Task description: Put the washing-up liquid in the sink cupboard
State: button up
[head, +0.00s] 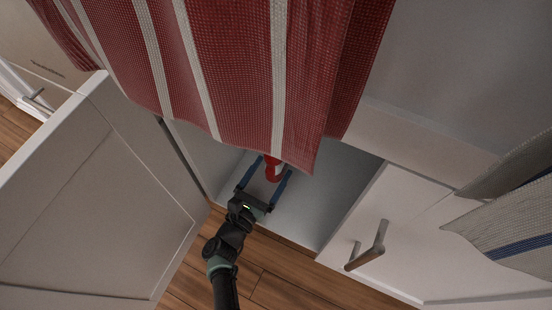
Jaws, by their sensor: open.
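The sink cupboard (340,205) is open below the hanging towel. A red object with a little white on it, which looks like the washing-up liquid (273,176), is inside the cupboard, over its pale floor. The towel hides part of it, so I cannot see its full shape. My gripper (275,166) reaches into the cupboard opening from the front. Its two blue fingers are open, one on each side of the red object. I cannot tell whether either finger touches it.
A red and white striped towel (235,70) hangs over the top of the opening. The cupboard door (110,205) stands open at left. A closed front with a handle (367,250) is at right, near a grey towel (510,225). Wooden floor (285,285) lies in front.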

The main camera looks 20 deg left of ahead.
jog(key=s, duration=0.3)
jog(key=s+p, duration=0.1)
jog(key=s, duration=0.1)
jog(key=s+p, duration=0.1)
jog(key=s, duration=0.2)
jog(key=shift+s+a, duration=0.35)
